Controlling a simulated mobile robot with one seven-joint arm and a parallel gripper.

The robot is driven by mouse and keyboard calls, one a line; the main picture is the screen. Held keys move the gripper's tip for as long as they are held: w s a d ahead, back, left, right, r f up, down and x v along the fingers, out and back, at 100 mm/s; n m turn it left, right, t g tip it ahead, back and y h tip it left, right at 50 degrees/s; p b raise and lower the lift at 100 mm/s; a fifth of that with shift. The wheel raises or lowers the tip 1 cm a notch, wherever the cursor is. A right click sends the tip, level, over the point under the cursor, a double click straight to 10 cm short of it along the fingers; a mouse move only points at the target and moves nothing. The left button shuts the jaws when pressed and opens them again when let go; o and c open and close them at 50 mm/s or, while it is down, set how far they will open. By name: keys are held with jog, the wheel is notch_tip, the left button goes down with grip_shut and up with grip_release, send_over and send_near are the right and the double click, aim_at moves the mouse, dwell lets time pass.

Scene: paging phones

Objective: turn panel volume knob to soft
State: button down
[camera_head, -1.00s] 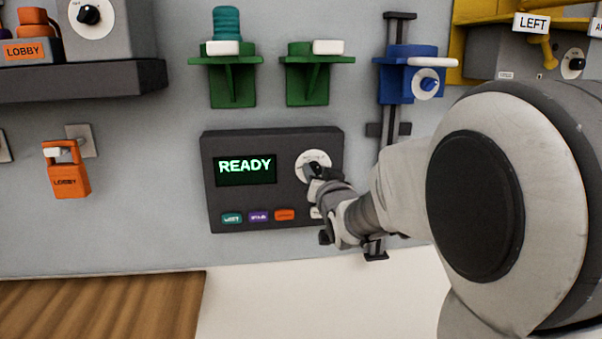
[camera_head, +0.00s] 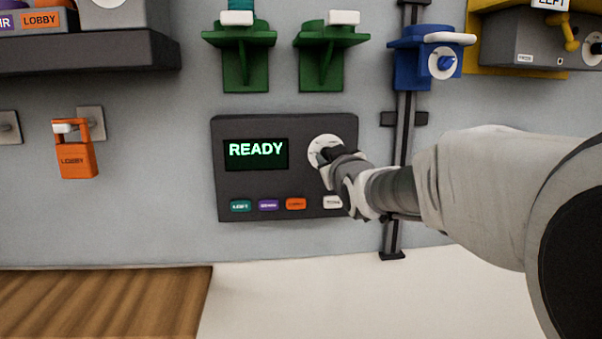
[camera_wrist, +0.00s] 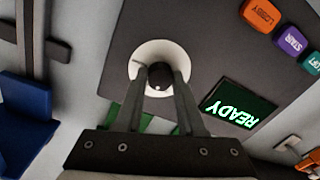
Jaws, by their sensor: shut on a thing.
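The dark wall panel (camera_head: 225,188) has a lit screen (camera_head: 256,154) reading READY and a row of coloured buttons below it. Its volume knob sits on a round white dial (camera_head: 318,143) at the panel's upper right, largely hidden by my gripper in the head view. In the wrist view the dark knob (camera_wrist: 158,78) stands at the middle of the white dial (camera_wrist: 146,52). My gripper (camera_wrist: 160,80) has its two fingers on either side of the knob, shut on it. The dial's marks cannot be read.
A blue bracket with its own knob (camera_head: 443,63) is on a dark vertical rail (camera_head: 401,160) right of the panel. Green brackets (camera_head: 322,62) are above. An orange LOBBY padlock (camera_head: 76,158) hangs at left. Below is a white surface (camera_head: 300,285).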

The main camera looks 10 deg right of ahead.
jog(key=shift+f+n+b, duration=0.1)
jog(key=shift+n+b, duration=2.1)
jog(key=shift+b, duration=0.1)
jog(key=c, duration=0.5)
grip_release()
jog(key=s, duration=1.7)
jog(key=shift+s+d+r, duration=0.15)
jog(key=shift+s+r, duration=0.05)
jog(key=shift+r, duration=0.1)
